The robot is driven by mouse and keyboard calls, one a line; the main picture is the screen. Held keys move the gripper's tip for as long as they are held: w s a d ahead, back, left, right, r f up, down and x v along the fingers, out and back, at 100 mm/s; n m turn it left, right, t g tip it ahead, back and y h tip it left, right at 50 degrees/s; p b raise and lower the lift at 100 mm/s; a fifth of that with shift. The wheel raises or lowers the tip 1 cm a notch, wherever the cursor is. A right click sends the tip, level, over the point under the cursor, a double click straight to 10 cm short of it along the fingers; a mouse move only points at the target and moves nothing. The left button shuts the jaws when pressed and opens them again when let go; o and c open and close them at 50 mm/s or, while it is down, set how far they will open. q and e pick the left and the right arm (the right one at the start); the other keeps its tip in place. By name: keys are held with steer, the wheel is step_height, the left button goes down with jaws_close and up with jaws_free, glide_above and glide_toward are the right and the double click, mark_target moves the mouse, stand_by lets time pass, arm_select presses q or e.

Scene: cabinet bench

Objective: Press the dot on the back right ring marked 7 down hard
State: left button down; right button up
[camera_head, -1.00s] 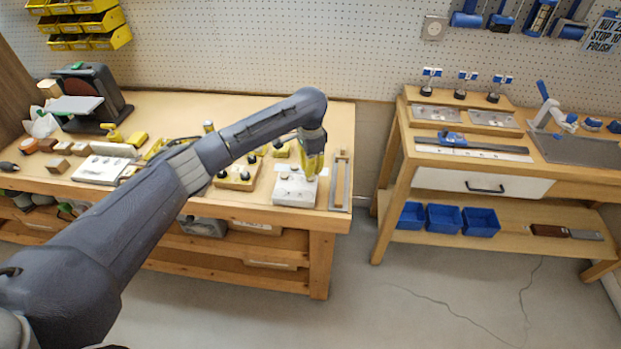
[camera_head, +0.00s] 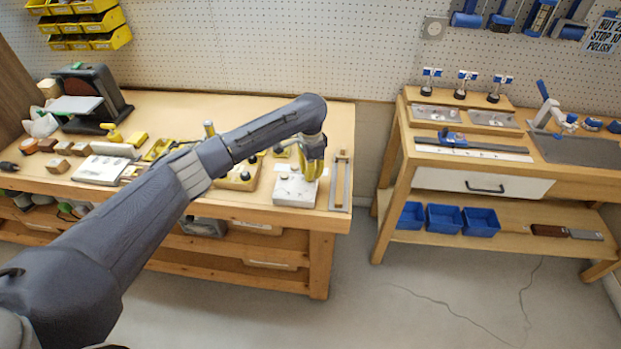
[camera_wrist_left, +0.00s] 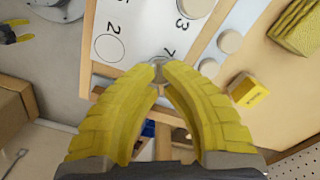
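The ring marked 7 (camera_wrist_left: 160,62) is at the edge of a white numbered board (camera_wrist_left: 135,30) in the left wrist view. The fingertips partly cover it, and its dot cannot be made out clearly. An empty ring beside the 2 (camera_wrist_left: 110,46) and a pale disc near the 3 (camera_wrist_left: 195,7) also show. My left gripper (camera_wrist_left: 160,70) has its yellow fingertips close together, over or at the ring; contact cannot be told. In the head view the left gripper (camera_head: 314,176) points down at the right part of a pale block (camera_head: 293,197). My right gripper is not in view.
Pale discs (camera_wrist_left: 229,41) and a yellow block (camera_wrist_left: 248,90) lie near the board in the wrist view. A metal rail (camera_head: 341,182) stands right of the pale block in the head view.

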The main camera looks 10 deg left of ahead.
arm_select(q)
steer(key=shift+s+f, duration=0.1)
steer(key=shift+f, duration=0.45)
stand_by(1.2)
steer(key=shift+r, duration=0.15)
stand_by(0.9)
step_height(320, 180, up, 11)
stand_by(1.4)
stand_by(0.3)
